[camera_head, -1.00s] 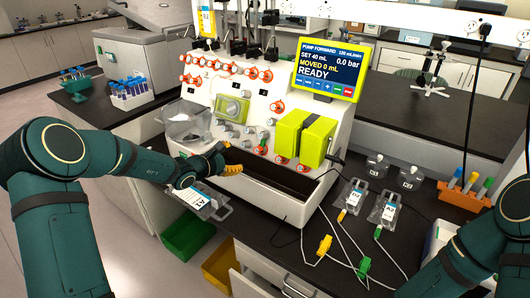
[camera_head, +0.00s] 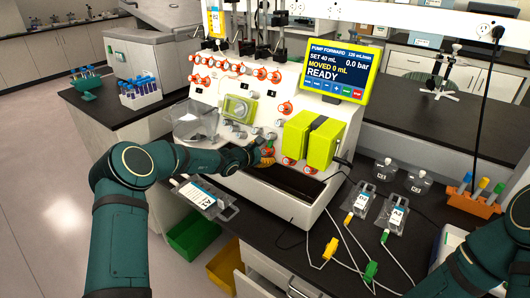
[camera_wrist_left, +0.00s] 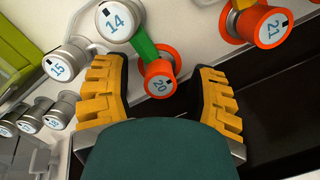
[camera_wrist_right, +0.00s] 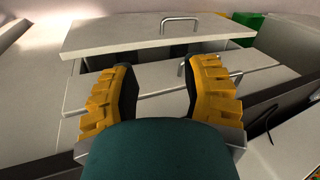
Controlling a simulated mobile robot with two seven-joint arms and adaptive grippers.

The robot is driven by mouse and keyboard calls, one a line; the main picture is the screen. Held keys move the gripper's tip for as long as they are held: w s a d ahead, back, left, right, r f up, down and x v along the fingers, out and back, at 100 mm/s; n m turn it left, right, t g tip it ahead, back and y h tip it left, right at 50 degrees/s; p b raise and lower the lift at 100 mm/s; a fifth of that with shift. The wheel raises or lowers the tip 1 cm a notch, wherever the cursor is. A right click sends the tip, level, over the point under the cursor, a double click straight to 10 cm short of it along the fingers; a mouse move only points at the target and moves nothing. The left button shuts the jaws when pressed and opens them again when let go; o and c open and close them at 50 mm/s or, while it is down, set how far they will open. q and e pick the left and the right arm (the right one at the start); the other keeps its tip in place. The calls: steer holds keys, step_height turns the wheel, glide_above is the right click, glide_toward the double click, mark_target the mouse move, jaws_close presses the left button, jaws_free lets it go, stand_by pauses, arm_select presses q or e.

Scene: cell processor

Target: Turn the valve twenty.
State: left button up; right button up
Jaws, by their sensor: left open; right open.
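Valve twenty (camera_wrist_left: 160,86) is an orange-red round knob with a white cap marked 20, in the left wrist view. It sits between the two yellow fingers of my left gripper (camera_wrist_left: 160,95), which is open around it; I see no contact. In the head view my left gripper (camera_head: 265,154) is at the front panel of the cell processor (camera_head: 262,120), left of the yellow-green pump block, and largely covers the valve. My right gripper (camera_wrist_right: 160,90) is open and empty in the right wrist view, in front of drawers; it is outside the head view.
Grey valve 14 (camera_wrist_left: 119,20) and grey valve 15 (camera_wrist_left: 66,58) lie close to the left finger. Orange valve 21 (camera_wrist_left: 267,26) lies up and right. A dark trough (camera_head: 283,181) runs below the panel. Bags and cables cover the bench to the right.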

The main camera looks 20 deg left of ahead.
arm_select(q)
jaws_close()
stand_by(0.4)
